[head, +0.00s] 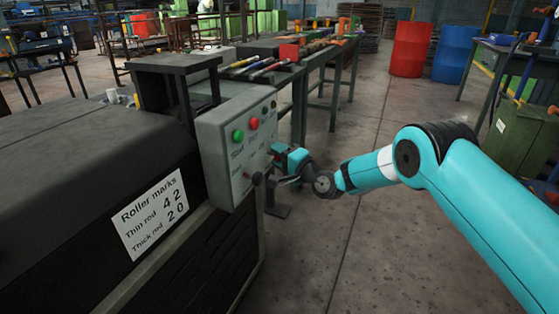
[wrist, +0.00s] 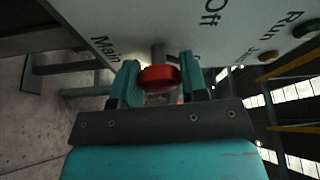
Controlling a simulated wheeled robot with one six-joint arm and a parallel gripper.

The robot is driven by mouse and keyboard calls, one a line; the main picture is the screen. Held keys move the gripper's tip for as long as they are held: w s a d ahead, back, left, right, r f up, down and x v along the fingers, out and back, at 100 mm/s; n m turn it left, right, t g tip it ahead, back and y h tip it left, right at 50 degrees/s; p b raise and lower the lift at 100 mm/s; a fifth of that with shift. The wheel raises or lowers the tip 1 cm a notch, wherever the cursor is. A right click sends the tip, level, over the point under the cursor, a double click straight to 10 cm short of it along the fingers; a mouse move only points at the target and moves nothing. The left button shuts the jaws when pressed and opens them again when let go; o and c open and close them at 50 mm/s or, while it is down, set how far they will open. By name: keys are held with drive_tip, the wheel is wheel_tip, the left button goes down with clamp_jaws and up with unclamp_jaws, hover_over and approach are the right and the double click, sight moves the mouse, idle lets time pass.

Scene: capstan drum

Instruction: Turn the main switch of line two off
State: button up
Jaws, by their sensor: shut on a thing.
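A red round knob (wrist: 159,78) on a short grey stem stands out from a pale panel face in the wrist view. My gripper (wrist: 160,88) has its two teal fingers on either side of this knob, shut on it. The panel face (wrist: 165,22) carries the words "Main", "Off" and "Run". In the head view my gripper (head: 278,180) is at the lower right side of the grey control box (head: 215,150), and the held knob cannot be made out there. No line number is readable.
A black machine (head: 80,190) with a roller-marks label (head: 150,215) is at left. A tool bench (head: 330,55) stands behind.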

drive_tip(key=n+b, duration=0.2)
drive_tip(key=b, duration=0.1)
drive_tip(key=f+n+y+b, duration=0.1)
drive_tip(key=n+b, duration=0.1)
drive_tip(key=b, duration=0.2)
drive_tip(key=shift+n+t+y, duration=0.3)
drive_tip(key=n+y+b, duration=0.1)
drive_tip(key=n+b, duration=0.2)
drive_tip(key=b, duration=0.2)
drive_tip(key=n+g+y+b, duration=0.1)
drive_tip(key=n+b, duration=0.2)
drive_tip(key=b, duration=0.2)
drive_tip(key=shift+n+y+b, duration=0.3)
drive_tip(key=shift+n+y, duration=0.1)
drive_tip(key=n+g+y+b, duration=0.1)
drive_tip(key=n+b, duration=0.2)
drive_tip(key=n+g+y+b, duration=0.1)
drive_tip(key=n+b, duration=0.2)
drive_tip(key=shift+r+g, duration=0.15)
drive_tip(key=shift+g, duration=0.15)
drive_tip(key=shift+r+n+g+y+b, duration=0.2)
drive_tip(key=shift+n+g+y+b, duration=0.2)
drive_tip(key=shift+n+g+b, duration=0.85)
drive_tip(key=shift+r+n+t, duration=0.15)
drive_tip(key=shift+n+t, duration=0.2)
drive_tip(key=shift+n, duration=0.4)
drive_tip(key=o, duration=0.9)
